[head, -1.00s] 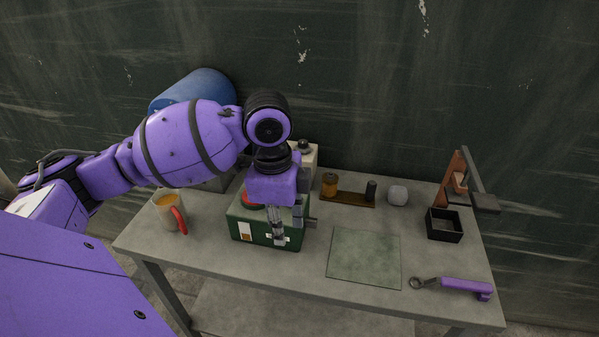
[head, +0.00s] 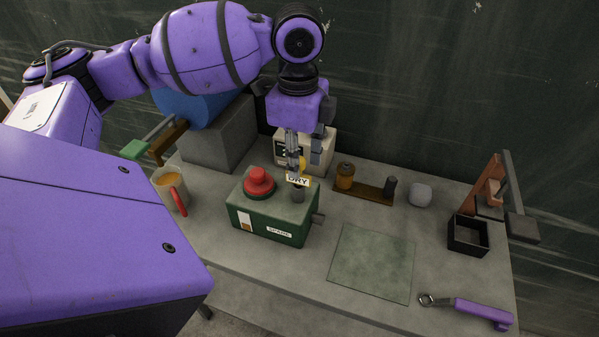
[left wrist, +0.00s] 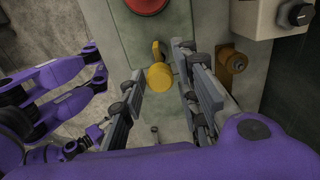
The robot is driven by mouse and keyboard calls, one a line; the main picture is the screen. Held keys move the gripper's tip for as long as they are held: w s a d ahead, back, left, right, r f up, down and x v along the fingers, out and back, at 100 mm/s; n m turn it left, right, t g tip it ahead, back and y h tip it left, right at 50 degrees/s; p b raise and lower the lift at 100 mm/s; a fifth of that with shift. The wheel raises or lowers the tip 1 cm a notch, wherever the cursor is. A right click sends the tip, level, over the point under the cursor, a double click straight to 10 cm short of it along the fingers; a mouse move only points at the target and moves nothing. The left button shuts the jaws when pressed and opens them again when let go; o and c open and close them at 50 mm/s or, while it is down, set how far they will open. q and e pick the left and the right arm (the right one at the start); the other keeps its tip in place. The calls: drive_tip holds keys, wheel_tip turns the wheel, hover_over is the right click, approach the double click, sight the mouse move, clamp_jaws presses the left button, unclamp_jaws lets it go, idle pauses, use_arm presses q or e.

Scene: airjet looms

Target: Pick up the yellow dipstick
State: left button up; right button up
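The yellow dipstick (head: 302,163) shows at the green box (head: 266,216), partly hidden behind my left fingers in the head view. A "DRY" label (head: 298,182) shows just below it, above a dark round port (head: 298,195) on the box top. Whether the dipstick still sits in the port I cannot tell. My left gripper (head: 302,160) points down over the box. In the left wrist view its fingers (left wrist: 162,85) stand apart on both sides of the dipstick's round yellow head (left wrist: 159,77), with narrow gaps beside it. My right gripper is out of view.
A red button (head: 258,181) is on the box's left side. The green mat (head: 372,262) is clear.

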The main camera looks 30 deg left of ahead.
use_arm(q)
wheel_tip(320, 180, down, 5)
drive_tip(key=shift+f, duration=0.1)
clamp_jaws()
idle(0.3)
